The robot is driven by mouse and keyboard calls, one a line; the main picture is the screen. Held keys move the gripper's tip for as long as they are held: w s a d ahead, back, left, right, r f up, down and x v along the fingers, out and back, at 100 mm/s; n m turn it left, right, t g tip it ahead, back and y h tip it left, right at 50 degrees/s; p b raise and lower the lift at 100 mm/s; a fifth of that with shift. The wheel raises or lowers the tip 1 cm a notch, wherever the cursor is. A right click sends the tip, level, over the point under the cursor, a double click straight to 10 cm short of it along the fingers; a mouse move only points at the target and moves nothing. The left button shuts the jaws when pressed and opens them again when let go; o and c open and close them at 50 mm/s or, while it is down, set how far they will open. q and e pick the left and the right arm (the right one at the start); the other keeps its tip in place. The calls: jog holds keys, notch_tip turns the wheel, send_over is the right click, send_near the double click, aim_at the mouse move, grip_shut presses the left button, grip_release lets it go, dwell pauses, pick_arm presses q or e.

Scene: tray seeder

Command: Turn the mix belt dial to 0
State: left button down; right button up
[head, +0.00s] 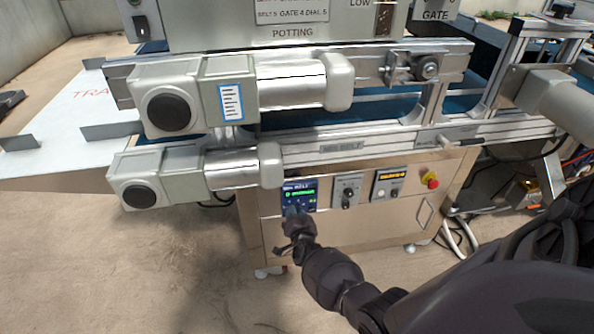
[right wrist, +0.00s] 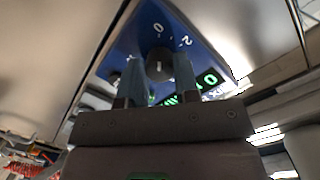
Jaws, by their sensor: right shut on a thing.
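The mix belt panel (head: 299,190) is a blue plate with a lit green display on the front of the steel cabinet. In the right wrist view its dial (right wrist: 158,62) is a dark round knob, with a white 0 and 2 printed on the blue plate around it. A small pale mark shows on the knob, but where it points is hard to tell. A green 0 shows on the display (right wrist: 208,79). My right gripper (head: 293,212) is at the panel, its two fingers (right wrist: 158,78) on either side of the knob and shut on it. My left gripper is out of view.
Motor housings (head: 150,180) and a conveyor rail (head: 400,140) overhang the cabinet. Open floor lies to the left.

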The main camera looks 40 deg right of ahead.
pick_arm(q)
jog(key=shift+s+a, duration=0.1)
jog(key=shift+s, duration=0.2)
pick_arm(e)
jog(key=shift+n, duration=0.5)
jog(key=o, duration=0.8)
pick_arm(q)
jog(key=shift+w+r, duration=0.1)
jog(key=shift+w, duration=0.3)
pick_arm(e)
jog(key=shift+o, duration=0.6)
pick_arm(q)
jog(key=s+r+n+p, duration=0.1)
jog(key=p, duration=0.2)
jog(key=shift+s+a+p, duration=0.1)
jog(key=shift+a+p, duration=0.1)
jog(key=shift+p, duration=0.1)
pick_arm(e)
jog(key=v, duration=1.1)
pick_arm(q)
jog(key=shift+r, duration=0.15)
pick_arm(e)
jog(key=shift+w+f, duration=0.1)
